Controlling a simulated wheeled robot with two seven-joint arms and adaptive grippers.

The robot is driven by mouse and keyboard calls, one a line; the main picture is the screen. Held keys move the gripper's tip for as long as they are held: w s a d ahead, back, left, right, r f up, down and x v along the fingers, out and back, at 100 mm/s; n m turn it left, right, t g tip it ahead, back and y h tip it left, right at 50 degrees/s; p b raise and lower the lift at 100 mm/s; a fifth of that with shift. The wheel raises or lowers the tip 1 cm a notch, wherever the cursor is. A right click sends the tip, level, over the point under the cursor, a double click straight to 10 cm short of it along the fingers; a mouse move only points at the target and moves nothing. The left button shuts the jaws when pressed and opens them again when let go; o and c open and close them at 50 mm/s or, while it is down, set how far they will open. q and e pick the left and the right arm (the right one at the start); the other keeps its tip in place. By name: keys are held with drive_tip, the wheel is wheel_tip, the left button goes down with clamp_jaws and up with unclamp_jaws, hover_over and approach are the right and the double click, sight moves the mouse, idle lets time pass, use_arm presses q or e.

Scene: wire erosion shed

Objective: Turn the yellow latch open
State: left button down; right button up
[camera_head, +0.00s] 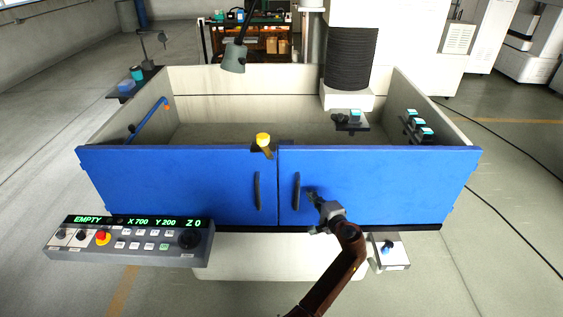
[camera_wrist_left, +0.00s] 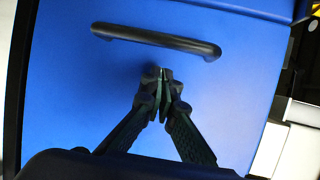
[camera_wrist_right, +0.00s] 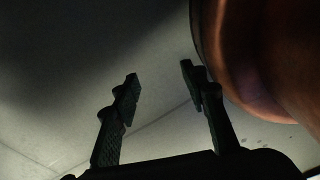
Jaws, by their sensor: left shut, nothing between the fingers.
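The yellow latch (camera_head: 263,140) sits at the top edge of the blue doors, just left of the seam between them. It has a yellow cap and a short piece slanting down below it. My left gripper (camera_head: 311,194) is shut and empty in front of the right blue door (camera_head: 390,185), below and to the right of the latch. In the left wrist view, its fingertips (camera_wrist_left: 166,74) meet just short of a black door handle (camera_wrist_left: 155,40). I cannot tell whether they touch the door. My right gripper (camera_wrist_right: 158,80) is open and empty above bare floor, outside the head view.
The left blue door (camera_head: 170,185) has its own black handle (camera_head: 257,190). A control panel (camera_head: 130,241) stands at the front left. A small box with a blue knob (camera_head: 388,249) is at the front right. A lamp (camera_head: 233,58) hangs over the open tank.

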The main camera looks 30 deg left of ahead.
sight(266, 146)
use_arm(q)
drive_tip(key=s+r+n+g+y+b, duration=0.1)
drive_tip(key=s+r+n+y, duration=0.15)
drive_tip(key=r, duration=0.65)
drive_tip(key=s+r+n+g+y, duration=0.1)
drive_tip(key=s+r+n+y, duration=0.15)
drive_tip(key=r, duration=0.65)
drive_tip(key=shift+m+h, duration=0.5)
drive_tip(key=x, duration=0.8)
drive_tip(key=shift+s+a+r, duration=0.1)
drive_tip(key=shift+a, duration=0.4)
drive_tip(key=s+a, duration=0.2)
drive_tip(key=s, duration=0.1)
drive_tip(key=shift+a, duration=0.25)
use_arm(e)
drive_tip(key=shift+s+f, duration=0.6)
drive_tip(key=shift+s, duration=0.2)
